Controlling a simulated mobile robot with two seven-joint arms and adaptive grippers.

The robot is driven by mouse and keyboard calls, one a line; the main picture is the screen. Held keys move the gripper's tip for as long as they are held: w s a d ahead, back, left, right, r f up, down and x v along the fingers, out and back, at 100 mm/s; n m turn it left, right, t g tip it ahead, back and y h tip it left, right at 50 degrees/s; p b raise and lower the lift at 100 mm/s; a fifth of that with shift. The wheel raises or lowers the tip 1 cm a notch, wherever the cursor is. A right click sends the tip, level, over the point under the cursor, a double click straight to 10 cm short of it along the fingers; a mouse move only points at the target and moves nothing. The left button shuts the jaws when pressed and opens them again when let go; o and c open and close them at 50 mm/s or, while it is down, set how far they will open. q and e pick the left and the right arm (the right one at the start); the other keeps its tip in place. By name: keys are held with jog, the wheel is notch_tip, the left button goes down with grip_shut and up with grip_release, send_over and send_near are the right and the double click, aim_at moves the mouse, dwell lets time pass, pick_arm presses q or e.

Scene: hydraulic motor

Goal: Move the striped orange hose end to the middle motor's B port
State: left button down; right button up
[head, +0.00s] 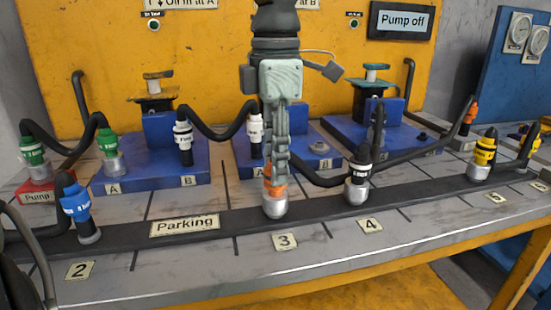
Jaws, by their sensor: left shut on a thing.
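My left gripper (273,182) points straight down at the centre of the bench. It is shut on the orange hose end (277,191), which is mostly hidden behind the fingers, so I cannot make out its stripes. The hose end stands upright at a silver parking socket (274,209) behind label 3. The middle motor's blue base (241,165) is just behind the gripper, with a white hose end (255,130) on its left side. My right gripper is not in view.
A black hose end (364,170) stands at spot 4 and a blue one (76,208) at spot 2. A yellow one (486,147) is farther right. The left motor (150,172) carries green and white hose ends. Black hoses arch between them. A panel reads "Pump off" (402,21).

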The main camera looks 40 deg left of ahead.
pick_arm(q)
jog(key=shift+r, duration=0.2)
jog(key=shift+r, duration=0.1)
jog(key=shift+r+p, duration=1.1)
jog(key=shift+r, duration=0.35)
jog(key=c, duration=1.6)
grip_release()
jog(key=shift+c, duration=0.2)
grip_shut()
